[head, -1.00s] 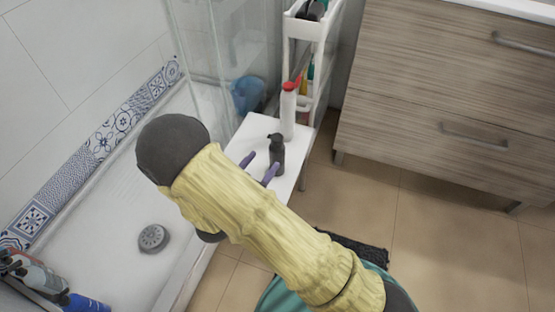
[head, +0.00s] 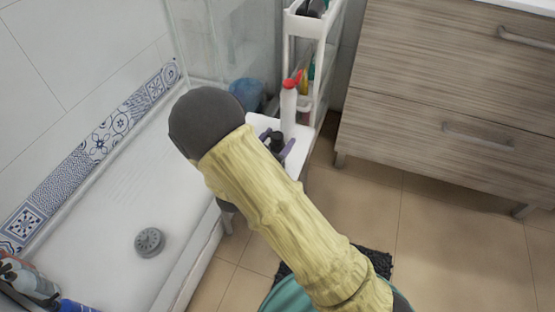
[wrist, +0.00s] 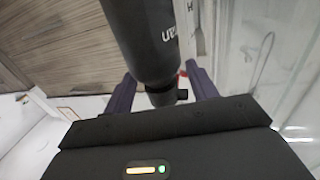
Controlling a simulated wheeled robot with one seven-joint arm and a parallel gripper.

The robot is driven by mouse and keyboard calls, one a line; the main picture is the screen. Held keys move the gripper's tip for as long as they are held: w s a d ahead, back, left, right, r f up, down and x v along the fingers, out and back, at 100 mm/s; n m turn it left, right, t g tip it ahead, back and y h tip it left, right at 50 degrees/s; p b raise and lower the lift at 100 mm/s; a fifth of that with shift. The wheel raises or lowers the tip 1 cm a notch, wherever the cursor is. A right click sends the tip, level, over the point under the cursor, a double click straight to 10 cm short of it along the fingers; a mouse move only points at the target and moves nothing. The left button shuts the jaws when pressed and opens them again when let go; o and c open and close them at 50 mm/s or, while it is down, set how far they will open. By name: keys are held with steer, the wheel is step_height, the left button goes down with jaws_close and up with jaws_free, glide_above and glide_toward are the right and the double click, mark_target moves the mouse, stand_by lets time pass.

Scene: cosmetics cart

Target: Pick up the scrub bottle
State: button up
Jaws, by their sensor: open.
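A dark grey pump bottle (head: 276,142) stands on the white bench beside the shower, partly hidden behind my arm. It looms large in the wrist view (wrist: 148,40), with pale lettering on its side and its dark pump head toward my gripper. I take it for the scrub bottle, but I cannot read its full label. My gripper (wrist: 163,90) is open, with one purple finger on each side of the bottle. Whether either finger touches it I cannot tell. In the head view my gripper (head: 279,144) is mostly hidden by my forearm.
A white bottle with a red cap (head: 289,108) stands close behind the dark one on the white bench (head: 298,157). A narrow white shelf cart (head: 306,27) rises behind. A wooden drawer cabinet (head: 440,100) is at right, the shower tray (head: 130,190) at left.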

steer(key=shift+x, duration=1.05)
jaws_close()
